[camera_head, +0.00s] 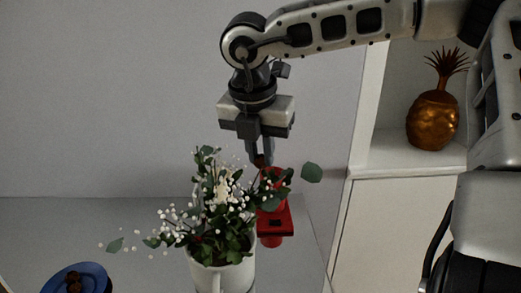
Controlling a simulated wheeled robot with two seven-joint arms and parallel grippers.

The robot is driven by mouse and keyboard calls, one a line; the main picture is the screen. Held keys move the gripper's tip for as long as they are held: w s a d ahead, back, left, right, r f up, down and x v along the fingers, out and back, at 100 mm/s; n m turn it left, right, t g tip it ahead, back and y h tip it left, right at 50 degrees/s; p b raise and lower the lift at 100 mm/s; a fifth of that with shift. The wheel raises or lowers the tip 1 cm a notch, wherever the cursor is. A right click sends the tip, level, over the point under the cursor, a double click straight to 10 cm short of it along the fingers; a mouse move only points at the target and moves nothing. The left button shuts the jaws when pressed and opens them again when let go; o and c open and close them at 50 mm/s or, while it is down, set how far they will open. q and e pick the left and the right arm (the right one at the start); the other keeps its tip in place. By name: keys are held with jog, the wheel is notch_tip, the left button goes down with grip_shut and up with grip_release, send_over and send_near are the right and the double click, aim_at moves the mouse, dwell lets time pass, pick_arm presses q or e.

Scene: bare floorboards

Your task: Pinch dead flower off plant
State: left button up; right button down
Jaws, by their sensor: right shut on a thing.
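A plant (215,225) with green leaves, small white blossoms and some red bits stands in a white pot (221,276) at the bottom centre. My right gripper (259,158) points down just above the plant's upper right side. It is shut on a small dark brown piece, probably the dead flower (262,162), at the plant's top edge. Leaves and the fingers partly hide this piece, and I cannot tell whether it is still attached to the plant. My left gripper is out of view.
A red object (276,222) stands right behind the plant on the grey surface (150,215). A blue dish (88,279) with dark round things is at the lower left. A golden pineapple ornament (432,120) sits in a white shelf (395,153) on the right.

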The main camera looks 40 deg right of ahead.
jog(key=shift+r+p, duration=1.1)
jog(key=shift+r, duration=1.9)
